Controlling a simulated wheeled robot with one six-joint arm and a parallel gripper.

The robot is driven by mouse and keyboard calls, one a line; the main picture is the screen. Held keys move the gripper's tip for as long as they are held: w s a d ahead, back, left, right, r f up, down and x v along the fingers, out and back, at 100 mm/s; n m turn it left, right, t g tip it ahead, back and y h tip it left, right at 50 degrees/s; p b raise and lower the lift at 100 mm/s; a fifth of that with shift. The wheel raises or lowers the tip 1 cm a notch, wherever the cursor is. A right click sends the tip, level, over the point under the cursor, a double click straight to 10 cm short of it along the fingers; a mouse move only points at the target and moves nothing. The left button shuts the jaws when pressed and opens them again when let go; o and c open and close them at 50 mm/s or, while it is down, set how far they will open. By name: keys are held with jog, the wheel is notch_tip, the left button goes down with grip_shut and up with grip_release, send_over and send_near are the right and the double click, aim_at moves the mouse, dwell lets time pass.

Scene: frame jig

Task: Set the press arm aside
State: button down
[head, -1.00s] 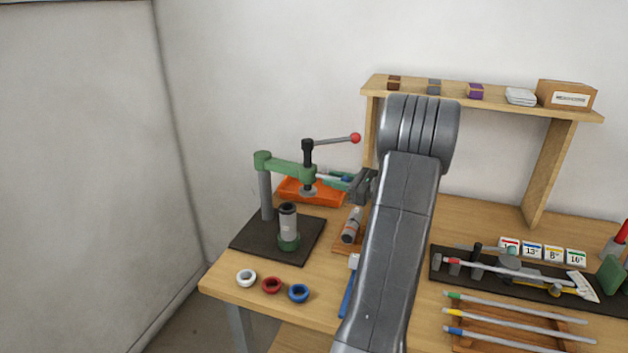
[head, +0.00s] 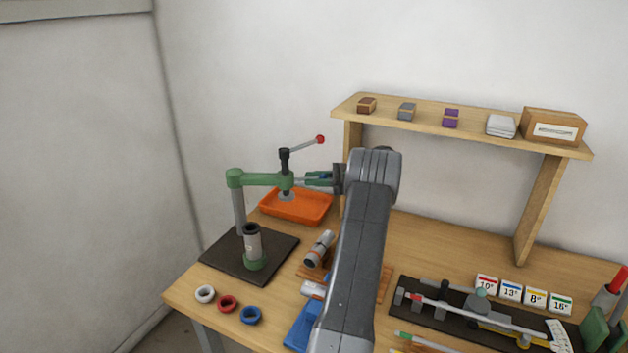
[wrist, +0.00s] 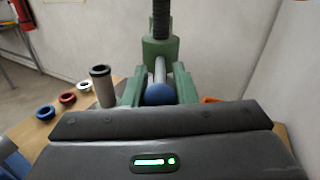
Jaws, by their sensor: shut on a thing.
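The green press arm (head: 262,179) extends from its grey post (head: 239,212) to the right, with a black screw (head: 285,160) and a red-balled lever at its end. My gripper (head: 316,178) is shut on the press arm's short rod, which ends in a blue knob (wrist: 159,94). In the wrist view the green fingers stand on both sides of this knob. The grey tube in its green holder (head: 253,241) stands upright on the dark base plate (head: 222,252). The press foot is right of and behind the tube, not over it.
An orange tray (head: 312,208) lies behind the press. White, red and blue rings (head: 227,303) lie at the front left. A grey cylinder (head: 319,248) rests on a wooden holder to the right. A shelf (head: 470,136) stands at the back.

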jog(key=shift+w+a+n+g+p, duration=0.1)
jog(key=shift+w+n+g+p, duration=0.4)
jog(key=shift+w, duration=0.5)
jog(key=c, duration=1.5)
grip_release()
jog(key=shift+w+d+b, duration=0.2)
jog(key=shift+d+b, duration=0.4)
jog(key=shift+d, duration=1.25)
jog(key=shift+w+d+b, duration=0.15)
jog(key=shift+d+b, duration=0.4)
jog(key=shift+d, duration=1.3)
